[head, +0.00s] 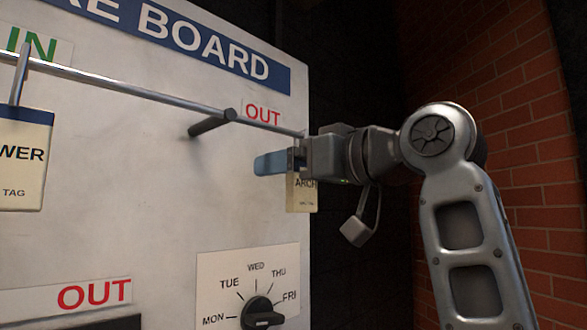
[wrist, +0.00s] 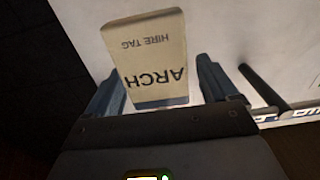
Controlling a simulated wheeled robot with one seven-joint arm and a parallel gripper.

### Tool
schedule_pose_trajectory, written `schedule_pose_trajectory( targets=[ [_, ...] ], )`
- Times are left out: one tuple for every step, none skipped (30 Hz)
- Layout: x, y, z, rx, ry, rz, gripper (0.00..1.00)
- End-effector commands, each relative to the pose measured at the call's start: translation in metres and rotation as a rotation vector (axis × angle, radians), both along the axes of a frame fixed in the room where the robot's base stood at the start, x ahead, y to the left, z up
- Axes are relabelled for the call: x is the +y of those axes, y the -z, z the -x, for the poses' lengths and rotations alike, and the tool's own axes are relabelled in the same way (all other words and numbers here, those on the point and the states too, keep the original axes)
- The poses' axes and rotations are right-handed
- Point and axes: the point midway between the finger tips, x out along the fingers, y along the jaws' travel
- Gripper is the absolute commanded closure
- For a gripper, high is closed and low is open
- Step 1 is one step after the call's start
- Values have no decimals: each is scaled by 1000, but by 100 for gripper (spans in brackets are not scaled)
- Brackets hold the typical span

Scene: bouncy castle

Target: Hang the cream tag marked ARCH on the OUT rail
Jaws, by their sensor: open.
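The cream ARCH tag (head: 303,196) hangs upright just below my gripper (head: 284,163) at the board's right edge.
A cream tag ending in WER (head: 22,160) hangs from the rail's left part, by the green IN label (head: 30,45). The dark post (head: 212,123) sticks out left of OUT. A day dial (head: 260,312) and a second OUT label (head: 95,294) are lower. A brick wall (head: 520,120) is right.

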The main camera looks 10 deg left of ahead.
Motion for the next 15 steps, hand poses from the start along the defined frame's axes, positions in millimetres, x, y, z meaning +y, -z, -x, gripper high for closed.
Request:
schedule_pose_trajectory(
  targets=[
    [0,0,0,0,0,0,13],
    [0,0,0,0,0,0,13],
    [-1,0,1,0,0,0,13],
    [-3,0,2,-1,1,-1,13],
    [-4,0,3,-2,1,-1,13],
    [-8,0,6,-2,1,-1,13],
    [-11,1,8,-2,1,0,13],
    [-14,1,10,-2,1,0,13],
    [-20,1,14,-3,2,-1,13],
    [-24,1,17,-3,3,0,13],
    [-28,1,21,-2,3,-1,13],
    [-34,1,25,-3,3,-1,13],
    [-37,1,28,-3,2,0,13],
    [-41,1,31,-3,2,0,13],
    [-46,1,34,-2,3,-1,13]
  ],
)
